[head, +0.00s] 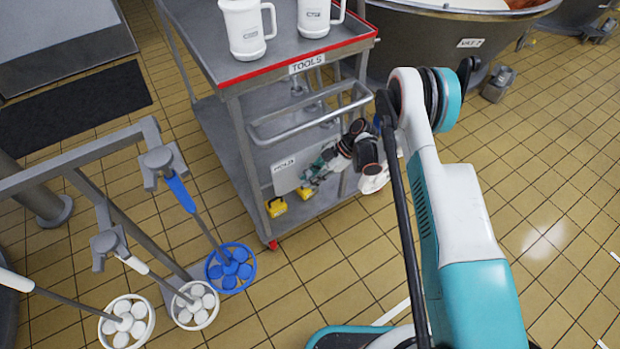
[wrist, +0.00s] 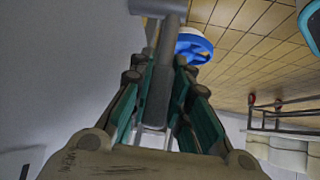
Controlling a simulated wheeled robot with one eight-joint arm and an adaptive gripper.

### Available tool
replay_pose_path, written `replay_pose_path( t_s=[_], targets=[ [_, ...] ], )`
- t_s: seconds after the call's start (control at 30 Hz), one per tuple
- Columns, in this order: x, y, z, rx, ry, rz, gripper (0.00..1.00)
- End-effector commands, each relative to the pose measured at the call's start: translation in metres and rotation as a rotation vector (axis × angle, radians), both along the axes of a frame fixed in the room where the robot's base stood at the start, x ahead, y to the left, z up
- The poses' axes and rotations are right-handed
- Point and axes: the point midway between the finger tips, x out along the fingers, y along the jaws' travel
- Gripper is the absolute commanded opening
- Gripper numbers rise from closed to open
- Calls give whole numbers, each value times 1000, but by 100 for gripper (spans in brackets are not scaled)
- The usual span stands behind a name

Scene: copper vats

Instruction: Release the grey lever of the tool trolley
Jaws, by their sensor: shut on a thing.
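The tool trolley (head: 240,150) is grey with a red-edged top and a TOOLS label. My gripper (head: 310,178) is low at its near side, by a pale plate (head: 287,173) with a small label. In the wrist view my gripper (wrist: 160,66) has its teal fingers on both sides of a grey lever (wrist: 158,98) and is shut on it. The lever runs up the picture between the fingers. In the head view the lever is too small and too covered by my gripper to make out.
Two white mugs (head: 246,30) stand on the trolley top. Yellow parts (head: 276,207) sit low on the trolley. A rail (head: 80,155) with hanging blue and white disc-ended tools stands left. A copper vat (head: 430,45) is behind. Tiled floor (head: 550,200) lies clear at right.

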Motion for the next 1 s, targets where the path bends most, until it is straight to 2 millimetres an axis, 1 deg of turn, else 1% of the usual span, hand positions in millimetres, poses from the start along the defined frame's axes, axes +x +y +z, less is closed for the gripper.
replay_pose_path(
  t_s=[0.07,0.1,0.17,0.2,0.5,0.63,0.77,1.0],
  targets=[
    [0,-1,-1,-3,-1,-2,0],
    [0,-1,-1,-3,-1,-2,19],
    [0,-1,-1,-3,-1,-2,33],
    [0,-1,-1,-3,-1,-2,38],
    [0,0,0,-2,-1,-1,38],
    [2,-5,5,-2,-1,-1,38],
    [7,-18,18,-2,-1,-2,38],
    [20,-51,52,-1,-1,-4,38]
  ],
)
